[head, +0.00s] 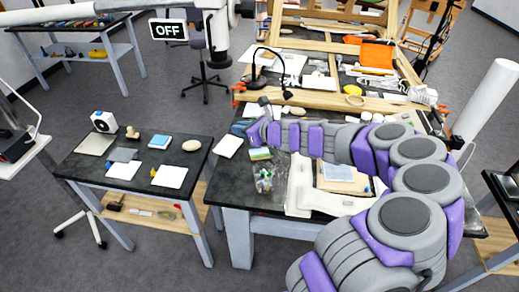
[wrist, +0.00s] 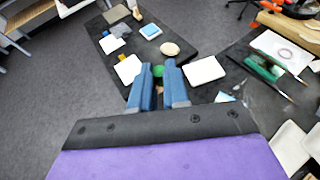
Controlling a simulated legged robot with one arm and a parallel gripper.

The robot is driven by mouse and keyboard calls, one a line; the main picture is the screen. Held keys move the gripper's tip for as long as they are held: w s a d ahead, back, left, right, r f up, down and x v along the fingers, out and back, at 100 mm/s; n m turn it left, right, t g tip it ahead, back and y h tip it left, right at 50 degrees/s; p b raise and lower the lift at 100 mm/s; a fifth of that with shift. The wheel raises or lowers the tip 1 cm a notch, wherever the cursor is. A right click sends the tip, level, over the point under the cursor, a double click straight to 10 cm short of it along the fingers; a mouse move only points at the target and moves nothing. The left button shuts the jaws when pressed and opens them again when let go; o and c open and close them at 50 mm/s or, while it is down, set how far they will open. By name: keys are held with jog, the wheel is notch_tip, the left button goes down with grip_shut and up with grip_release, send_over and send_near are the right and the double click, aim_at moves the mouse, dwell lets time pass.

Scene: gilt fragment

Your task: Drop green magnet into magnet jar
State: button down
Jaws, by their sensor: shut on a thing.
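My gripper (wrist: 158,72) is shut on the green magnet (wrist: 158,71), a small round green piece showing between the two blue fingertips in the wrist view. In the head view my gripper (head: 246,129) is at the far end of my grey and purple arm, above the back left part of the dark workbench. I cannot make out the magnet there. The clear magnet jar (head: 264,180), with small coloured pieces in it, stands near the bench's left front edge, nearer the camera than my gripper. I cannot identify the jar surely in the wrist view.
A small dark side table (head: 95,165) with cards, a stone (head: 191,145) and a wooden stamp is at the left, across a gap from the workbench (head: 255,202). A small stack (head: 260,154) lies just behind the jar. A white tray (head: 297,185) is right of it.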

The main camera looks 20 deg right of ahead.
jog(key=s+d+f+n+g+y+b, duration=0.1)
jog(key=d+f+b, duration=0.1)
jog(key=d+f, duration=0.1)
jog(key=s+d+f+n+g+y+b, duration=0.1)
jog(key=s+d+f+b, duration=0.1)
jog(key=d+f, duration=0.2)
jog(key=s+d+f+n+y+b, duration=0.1)
jog(key=s+d+f+y+b, duration=0.1)
jog(key=f, duration=0.3)
jog(key=shift+d+n+g, duration=0.3)
jog(key=shift+d+g, duration=0.1)
jog(key=shift+d, duration=0.25)
jog(key=shift+a+f+b, duration=0.35)
jog(key=shift+a+b, duration=0.3)
jog(key=c, duration=1.6)
grip_release()
jog(key=shift+d+r, duration=0.1)
jog(key=o, duration=0.3)
jog(key=shift+d, duration=0.35)
jog(key=shift+o, duration=1.3)
jog(key=p+v, duration=0.4)
jog(key=v, duration=1.3)
jog(key=shift+s, duration=0.2)
